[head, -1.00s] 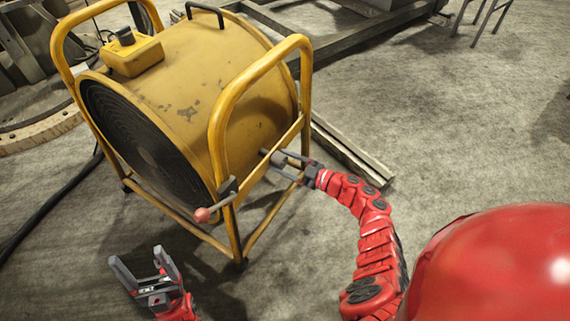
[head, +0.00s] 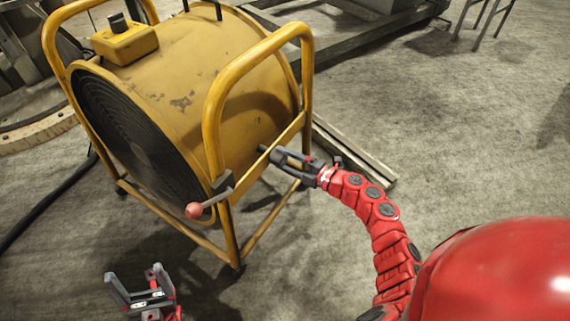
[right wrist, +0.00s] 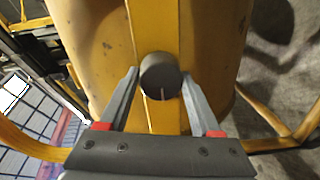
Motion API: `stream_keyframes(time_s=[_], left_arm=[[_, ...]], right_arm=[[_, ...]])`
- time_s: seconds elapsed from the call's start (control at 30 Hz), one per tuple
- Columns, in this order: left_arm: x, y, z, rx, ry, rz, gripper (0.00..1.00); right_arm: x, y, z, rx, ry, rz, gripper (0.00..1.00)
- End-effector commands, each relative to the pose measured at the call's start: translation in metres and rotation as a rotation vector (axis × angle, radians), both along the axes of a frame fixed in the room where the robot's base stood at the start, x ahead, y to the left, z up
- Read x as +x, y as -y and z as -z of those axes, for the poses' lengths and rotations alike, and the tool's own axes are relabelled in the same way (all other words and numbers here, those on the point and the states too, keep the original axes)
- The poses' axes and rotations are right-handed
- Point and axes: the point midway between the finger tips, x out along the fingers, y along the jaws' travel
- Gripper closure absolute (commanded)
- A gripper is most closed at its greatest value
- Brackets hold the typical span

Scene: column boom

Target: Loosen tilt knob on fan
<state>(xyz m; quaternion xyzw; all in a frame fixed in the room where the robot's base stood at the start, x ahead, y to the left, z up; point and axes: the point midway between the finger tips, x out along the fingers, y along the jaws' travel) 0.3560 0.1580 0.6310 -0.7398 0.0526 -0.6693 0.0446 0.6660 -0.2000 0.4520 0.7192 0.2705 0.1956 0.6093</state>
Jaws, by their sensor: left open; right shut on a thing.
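The yellow drum fan (head: 215,75) stands in its yellow tube frame (head: 262,150) in the head view. The tilt knob is a dark round knob with a pale line mark (right wrist: 160,76) on the side of the frame, in the right wrist view. My right gripper (right wrist: 160,73) has one finger on each side of the knob and is shut on it. In the head view my right gripper (head: 278,155) mostly hides the knob. My left gripper (head: 135,275) is open and empty, low at the left, apart from the fan.
A lever with a pink ball end (head: 194,210) sticks out at the frame's front corner. A yellow control box (head: 125,42) sits on the drum. A black hose (head: 45,208) lies at the left. Metal rails (head: 352,158) lie behind the fan.

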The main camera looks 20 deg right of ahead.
Motion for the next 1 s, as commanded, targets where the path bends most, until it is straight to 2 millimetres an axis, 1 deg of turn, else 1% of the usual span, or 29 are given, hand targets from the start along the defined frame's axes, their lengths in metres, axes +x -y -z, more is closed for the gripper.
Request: stream_keyframes(time_s=[0.03,0.33,0.6,1.0], left_arm=[[-0.001,0.000,0.007,0.005,0.004,0.000,0.23],[-0.001,0.003,0.018,0.032,0.012,0.008,0.23],[0.000,0.005,0.020,0.044,0.011,0.014,0.23],[0.000,0.005,0.020,0.045,0.010,0.014,0.23]], right_arm=[[-0.001,0.000,0.005,-0.028,0.020,0.000,0.91],[-0.001,-0.001,0.003,-0.158,0.126,-0.002,0.91],[0.000,0.000,0.002,-0.206,0.163,0.000,0.91],[0.000,0.000,0.001,-0.212,0.168,0.001,0.91]])
